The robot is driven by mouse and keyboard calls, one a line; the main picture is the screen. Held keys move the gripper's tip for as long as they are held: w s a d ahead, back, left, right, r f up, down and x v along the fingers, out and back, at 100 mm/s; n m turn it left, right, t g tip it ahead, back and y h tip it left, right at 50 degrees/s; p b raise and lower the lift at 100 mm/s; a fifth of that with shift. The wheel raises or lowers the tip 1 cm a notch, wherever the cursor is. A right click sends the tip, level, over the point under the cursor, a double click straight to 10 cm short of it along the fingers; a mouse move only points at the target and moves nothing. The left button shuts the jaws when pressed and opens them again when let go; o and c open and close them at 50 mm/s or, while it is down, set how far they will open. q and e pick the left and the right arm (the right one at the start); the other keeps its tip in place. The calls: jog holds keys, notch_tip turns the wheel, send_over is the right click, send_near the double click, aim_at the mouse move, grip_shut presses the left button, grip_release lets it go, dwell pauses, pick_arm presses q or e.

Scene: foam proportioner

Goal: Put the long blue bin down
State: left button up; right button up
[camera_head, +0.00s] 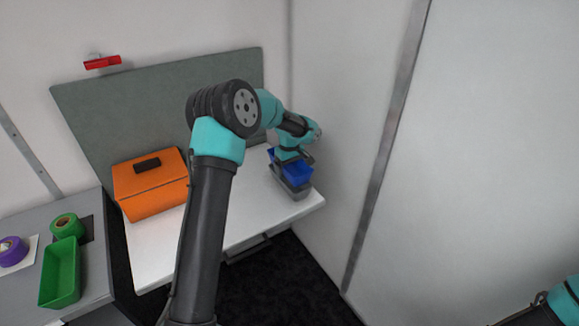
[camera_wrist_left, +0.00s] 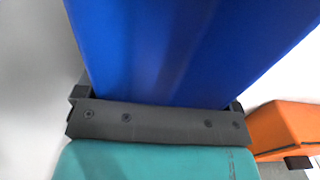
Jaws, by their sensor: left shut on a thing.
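The long blue bin (camera_head: 290,168) is at the right end of the white table, partly hidden by my left gripper (camera_head: 293,158). My left gripper is shut on the blue bin. In the left wrist view the bin (camera_wrist_left: 185,50) fills the upper middle, between the two sides of the gripper (camera_wrist_left: 160,110). A grey bin (camera_head: 290,188) shows directly below the blue one in the head view. I cannot tell whether the blue bin touches it. My right gripper is not in view; only a piece of my right arm shows at the lower right corner.
An orange box (camera_head: 150,190) stands at the left of the white table (camera_head: 250,225). A grey side table (camera_head: 95,270) holds a green bin (camera_head: 60,275), a green tape roll (camera_head: 66,226) and a purple tape roll (camera_head: 12,251). A white wall (camera_head: 340,130) stands close to the right.

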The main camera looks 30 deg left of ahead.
pick_arm(q)
jog(key=shift+f, duration=0.2)
jog(key=o, duration=0.7)
notch_tip(320, 180, up, 13)
jog(key=shift+r, duration=0.1)
dwell(0.8)
